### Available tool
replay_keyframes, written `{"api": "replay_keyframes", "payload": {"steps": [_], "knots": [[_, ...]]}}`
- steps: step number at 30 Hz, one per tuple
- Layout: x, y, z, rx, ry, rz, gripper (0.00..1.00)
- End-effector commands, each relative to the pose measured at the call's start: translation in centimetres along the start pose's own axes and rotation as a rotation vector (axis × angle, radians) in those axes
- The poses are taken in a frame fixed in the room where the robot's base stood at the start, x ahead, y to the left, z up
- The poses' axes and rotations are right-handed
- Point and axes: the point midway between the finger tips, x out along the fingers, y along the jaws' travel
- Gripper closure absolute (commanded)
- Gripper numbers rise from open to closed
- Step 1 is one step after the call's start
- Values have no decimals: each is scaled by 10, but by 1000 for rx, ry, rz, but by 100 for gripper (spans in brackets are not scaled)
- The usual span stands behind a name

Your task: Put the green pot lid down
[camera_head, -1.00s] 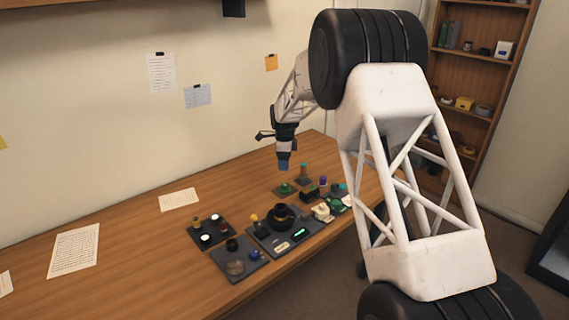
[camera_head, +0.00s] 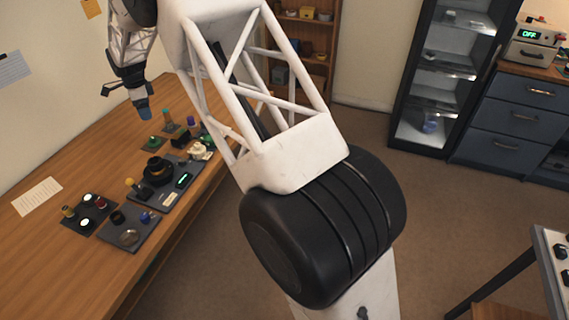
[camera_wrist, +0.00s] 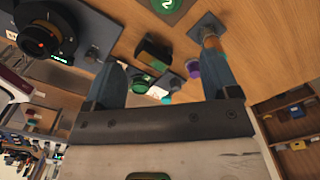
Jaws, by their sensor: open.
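My gripper (camera_head: 144,114) hangs above the far part of the wooden bench, fingers down. In the wrist view its two blue fingers (camera_wrist: 163,62) stand wide apart with nothing clasped between them. A green disc (camera_head: 152,142) lies on a small dark pad below the gripper. Green round pieces also show in the wrist view, one with a pale mark at the top edge (camera_wrist: 165,5) and one beyond the fingers by a dark block (camera_wrist: 152,57). I cannot tell which of these is the green pot lid.
A dark console (camera_head: 163,182) with a black ring and green display stands near the disc. Two dark trays with knobs lie nearer. An orange-topped post (camera_head: 167,118) and a purple piece (camera_head: 190,121) stand close to the gripper. The bench's left side is mostly bare.

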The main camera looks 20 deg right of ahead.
Motion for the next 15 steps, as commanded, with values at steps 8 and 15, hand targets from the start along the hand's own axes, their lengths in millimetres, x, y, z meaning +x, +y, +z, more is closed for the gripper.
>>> {"api": "replay_keyframes", "payload": {"steps": [8,15], "knots": [[-57,47,-37,-140,-2,-24,19],[-104,101,-72,-289,1,-47,19]]}}
